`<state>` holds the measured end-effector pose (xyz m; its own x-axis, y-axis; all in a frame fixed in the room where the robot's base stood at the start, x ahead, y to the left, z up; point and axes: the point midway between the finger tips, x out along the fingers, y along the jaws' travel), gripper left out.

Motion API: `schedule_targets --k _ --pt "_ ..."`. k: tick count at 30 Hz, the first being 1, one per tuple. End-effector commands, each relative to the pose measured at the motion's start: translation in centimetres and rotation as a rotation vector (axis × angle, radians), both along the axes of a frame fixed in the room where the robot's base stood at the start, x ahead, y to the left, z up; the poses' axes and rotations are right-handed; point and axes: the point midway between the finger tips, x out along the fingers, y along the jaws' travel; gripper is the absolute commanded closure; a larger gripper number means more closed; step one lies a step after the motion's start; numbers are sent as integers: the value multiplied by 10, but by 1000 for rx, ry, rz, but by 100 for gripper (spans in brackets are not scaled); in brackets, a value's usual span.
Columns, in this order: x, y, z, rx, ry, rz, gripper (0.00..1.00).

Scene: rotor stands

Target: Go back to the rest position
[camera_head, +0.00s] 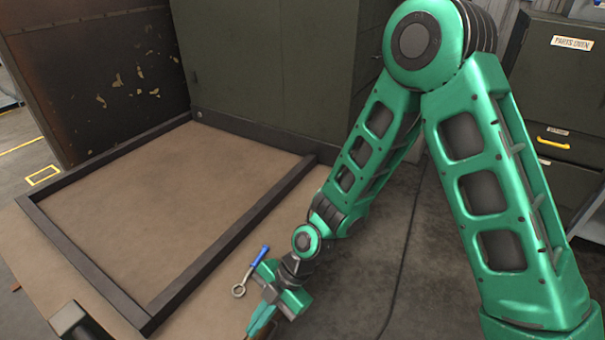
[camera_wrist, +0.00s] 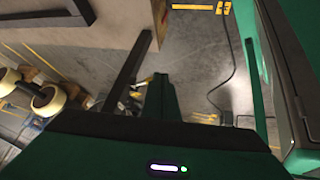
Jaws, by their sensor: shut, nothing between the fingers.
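My gripper (camera_head: 261,322) is at the low centre of the head view, at the end of my green arm. It hangs beside the right edge of the brown work table (camera_head: 170,200), pointing down. Its fingers are together with nothing seen between them. A small tool with a blue handle and a metal ring end (camera_head: 251,270) shows right beside the gripper. In the wrist view my dark green gripper body fills the lower part and hides what is below.
A dark raised frame (camera_head: 235,235) borders the table top, which is bare inside. Dark cabinets (camera_head: 270,70) stand behind it. A drawer cabinet with a yellow handle (camera_head: 553,143) is at the right. A cable (camera_wrist: 228,85) lies on the floor. Pale rolls (camera_wrist: 48,100) show at left in the wrist view.

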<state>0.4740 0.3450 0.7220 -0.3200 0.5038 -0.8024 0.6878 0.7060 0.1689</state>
Motion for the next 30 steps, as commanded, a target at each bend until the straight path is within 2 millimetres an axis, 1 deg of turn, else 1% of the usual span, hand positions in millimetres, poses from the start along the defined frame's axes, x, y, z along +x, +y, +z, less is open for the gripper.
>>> schedule_targets --k 1,2,3,5,6,8,9,11,12,14,15,17,18,19,20,21,23,24,26,27,29,30 --pt "22 -21 10 -52 -6 -75 100" --pt "32 -34 15 -84 -2 -122 100" --pt "45 -52 21 -129 2 -185 100" --pt "63 -80 31 -192 11 -286 100" --pt "74 -98 38 -232 17 -357 100" --pt "88 -127 50 -290 27 -466 100" --pt "96 -147 58 -328 37 -543 100" --pt "106 -177 71 -378 49 -661 100" --pt "111 -196 80 -411 60 -742 100" --pt "117 -227 93 -457 79 -866 100" --pt "119 -247 102 -485 92 -952 100" --pt "120 -276 116 -523 114 -1083 100" --pt "119 -295 125 -546 130 -1171 100" --pt "118 -310 132 -562 145 -1241 100" --pt "115 -324 139 -576 159 -1308 100" --pt "112 -342 148 -594 179 -1401 100" --pt "104 -368 162 -616 212 -1541 100" --pt "97 -385 171 -628 237 -1634 100" --pt "85 -409 183 -642 277 -1776 100" --pt "76 -423 191 -648 307 -1871 100" --pt "60 -444 203 -653 354 -2014 100" --pt "49 -456 210 -653 389 -2109 100"
